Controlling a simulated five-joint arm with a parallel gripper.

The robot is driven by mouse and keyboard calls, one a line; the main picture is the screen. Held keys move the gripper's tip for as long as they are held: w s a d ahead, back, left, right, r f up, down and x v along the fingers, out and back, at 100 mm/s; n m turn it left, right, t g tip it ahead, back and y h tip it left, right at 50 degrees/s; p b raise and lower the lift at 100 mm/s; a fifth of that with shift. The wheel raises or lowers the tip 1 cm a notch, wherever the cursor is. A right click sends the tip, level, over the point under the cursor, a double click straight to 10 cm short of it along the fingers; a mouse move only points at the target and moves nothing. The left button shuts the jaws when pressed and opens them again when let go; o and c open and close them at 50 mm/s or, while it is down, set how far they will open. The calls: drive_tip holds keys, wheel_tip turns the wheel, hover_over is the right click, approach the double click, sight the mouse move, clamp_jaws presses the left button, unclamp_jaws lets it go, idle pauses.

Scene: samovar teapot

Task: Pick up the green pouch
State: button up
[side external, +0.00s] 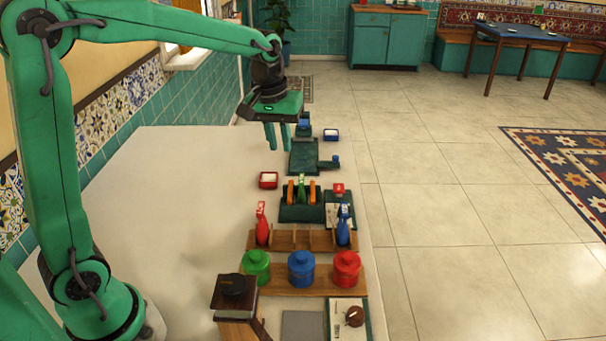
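A small green item that looks like the green pouch (302,189) stands upright between two orange pieces (291,191) in a dark green holder (302,213). A red pouch (262,229) and a blue pouch (343,229) of similar shape stand in a wooden rack (290,240) nearer the camera. My gripper (278,136) hangs in the air with its fingers pointing down, beyond the green item and a little left of it. A gap shows between the fingers and nothing is seen in them.
Green, blue and red lidded jars (301,271) stand on a wooden base at the front. A dark wooden grinder-like thing (236,296) is nearby. A dark green tray (303,157) and small red and blue boxes (268,180) lie near my gripper. The white table (170,210) is clear on the left.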

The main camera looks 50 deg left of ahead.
sight(301, 179)
drive_tip(key=w+f+n, duration=0.1)
drive_tip(key=w+f, duration=0.1)
drive_tip(key=w+a+f+n+g, duration=0.1)
drive_tip(key=w+f, duration=0.5)
drive_tip(key=shift+a+n+g, duration=0.35)
drive_tip(key=shift+n+g, duration=0.05)
drive_tip(key=shift+f, duration=3.95)
clamp_jaws()
